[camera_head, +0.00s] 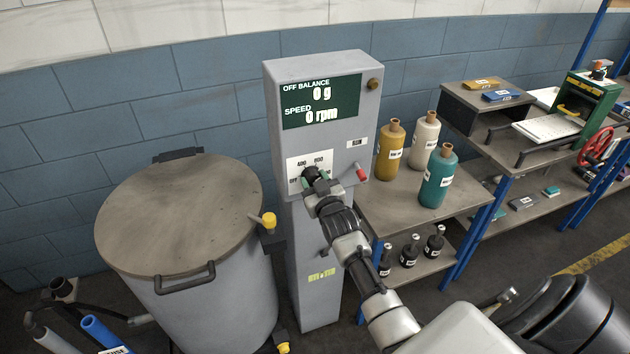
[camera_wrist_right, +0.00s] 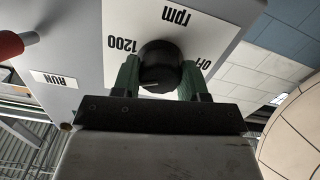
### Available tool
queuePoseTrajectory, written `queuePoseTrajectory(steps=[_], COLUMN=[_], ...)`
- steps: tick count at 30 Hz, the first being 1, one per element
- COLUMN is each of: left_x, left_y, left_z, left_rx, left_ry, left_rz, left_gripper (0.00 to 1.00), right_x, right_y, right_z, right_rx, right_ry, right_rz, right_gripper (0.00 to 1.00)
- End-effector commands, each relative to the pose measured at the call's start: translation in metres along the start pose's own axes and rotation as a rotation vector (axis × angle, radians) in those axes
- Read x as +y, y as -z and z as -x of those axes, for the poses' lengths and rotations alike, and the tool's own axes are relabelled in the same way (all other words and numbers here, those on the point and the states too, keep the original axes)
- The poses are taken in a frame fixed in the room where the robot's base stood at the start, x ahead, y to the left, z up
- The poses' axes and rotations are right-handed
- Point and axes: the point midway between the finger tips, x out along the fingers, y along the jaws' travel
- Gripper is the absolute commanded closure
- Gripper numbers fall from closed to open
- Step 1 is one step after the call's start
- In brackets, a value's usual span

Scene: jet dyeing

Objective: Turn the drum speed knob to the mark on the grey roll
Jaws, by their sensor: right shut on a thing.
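The drum speed knob (camera_head: 309,173) is a small black knob on the white dial plate (camera_head: 295,163) of the grey control cabinet. In the right wrist view the knob (camera_wrist_right: 160,62) sits between the two green fingers of my right gripper (camera_wrist_right: 160,78), which is shut on it. The dial reads OFF, 400 and 800 in the head view; 1200 shows in the wrist view. I cannot tell where the knob points. The display (camera_head: 320,101) reads 0 g and 0 rpm. A grey roll-like tube (camera_head: 45,335) is cut off at lower left; no mark on it is readable. My left gripper is not in view.
A red-tipped lever (camera_head: 361,173) is close right of the dial. A large lidded drum (camera_head: 180,215) with a yellow-knobbed fitting (camera_head: 268,220) stands left. A bench (camera_head: 400,205) with yellow, white and teal bottles stands right. A blue roll (camera_head: 100,333) is at lower left.

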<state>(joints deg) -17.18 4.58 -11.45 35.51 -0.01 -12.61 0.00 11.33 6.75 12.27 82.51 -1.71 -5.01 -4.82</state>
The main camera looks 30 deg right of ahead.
Motion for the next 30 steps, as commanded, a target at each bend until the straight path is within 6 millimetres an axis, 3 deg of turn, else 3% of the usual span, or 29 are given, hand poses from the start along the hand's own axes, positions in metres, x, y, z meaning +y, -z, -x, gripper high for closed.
queuePoseTrajectory(steps=[15, 30], left_x=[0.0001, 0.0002], left_y=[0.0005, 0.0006], left_z=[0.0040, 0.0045], left_rx=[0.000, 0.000], left_ry=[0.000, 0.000], left_rz=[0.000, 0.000], left_gripper=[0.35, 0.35], right_x=[-0.0016, -0.0018], right_y=[-0.0020, -0.0025], right_z=[0.0006, 0.0006], right_rx=[-0.005, -0.006], right_ry=[0.001, 0.001], right_rz=[-0.375, -0.465], right_gripper=[0.80, 0.80])
